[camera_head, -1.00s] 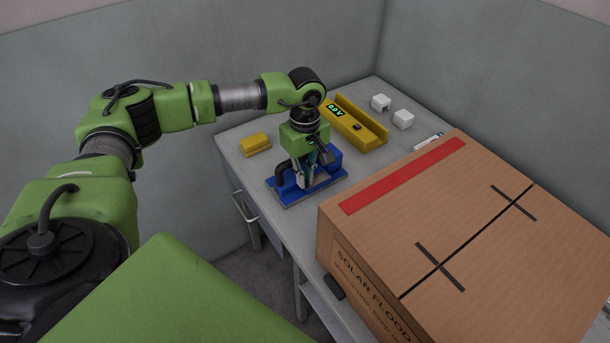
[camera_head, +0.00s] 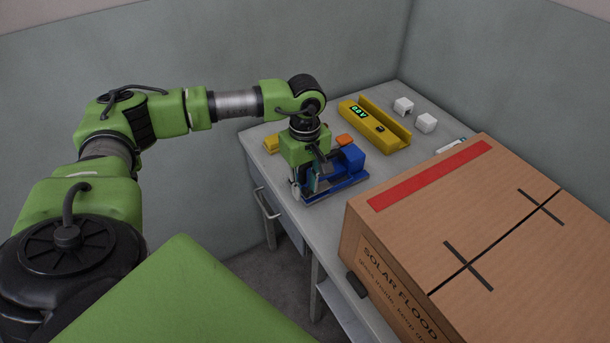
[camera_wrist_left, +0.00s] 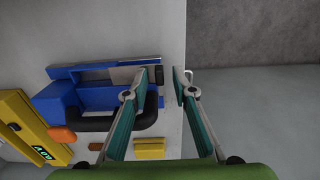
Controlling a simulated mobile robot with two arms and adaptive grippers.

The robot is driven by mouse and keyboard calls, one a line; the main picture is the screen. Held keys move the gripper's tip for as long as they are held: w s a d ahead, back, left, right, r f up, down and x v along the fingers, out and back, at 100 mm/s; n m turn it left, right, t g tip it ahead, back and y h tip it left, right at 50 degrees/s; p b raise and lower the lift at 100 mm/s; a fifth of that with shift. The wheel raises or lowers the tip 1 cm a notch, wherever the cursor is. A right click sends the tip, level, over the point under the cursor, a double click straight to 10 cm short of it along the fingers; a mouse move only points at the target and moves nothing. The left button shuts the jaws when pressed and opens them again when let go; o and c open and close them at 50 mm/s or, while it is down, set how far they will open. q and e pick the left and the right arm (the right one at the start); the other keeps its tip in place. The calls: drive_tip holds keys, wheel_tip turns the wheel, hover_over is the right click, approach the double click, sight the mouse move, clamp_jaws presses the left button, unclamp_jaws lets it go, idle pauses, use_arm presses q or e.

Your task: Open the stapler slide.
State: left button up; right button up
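The stapler (camera_head: 352,165) is a blue machine on the grey table, with a dark curved handle and an orange part. In the left wrist view the stapler (camera_wrist_left: 62,102) lies on the left, with a dark slot and a grey metal piece along its upper edge. My left gripper (camera_head: 303,193) points down at the stapler's left end. One fingertip overlaps the slide's end; contact is unclear. The other is off to the right. My right gripper is not in view.
A yellow device (camera_head: 375,125) with a green display stands behind the stapler. A yellow block (camera_head: 271,144) lies at the left. White cubes (camera_head: 414,115) sit at the back. A large cardboard box (camera_head: 470,230) fills the right. Grey walls enclose the table's back.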

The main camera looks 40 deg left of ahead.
sight(305, 190)
use_arm(q)
drive_tip(key=shift+r, duration=0.15)
wheel_tip(305, 190, up, 12)
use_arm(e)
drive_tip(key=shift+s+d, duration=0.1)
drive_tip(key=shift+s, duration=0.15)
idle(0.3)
use_arm(q)
drive_tip(key=shift+s, duration=0.1)
idle(0.4)
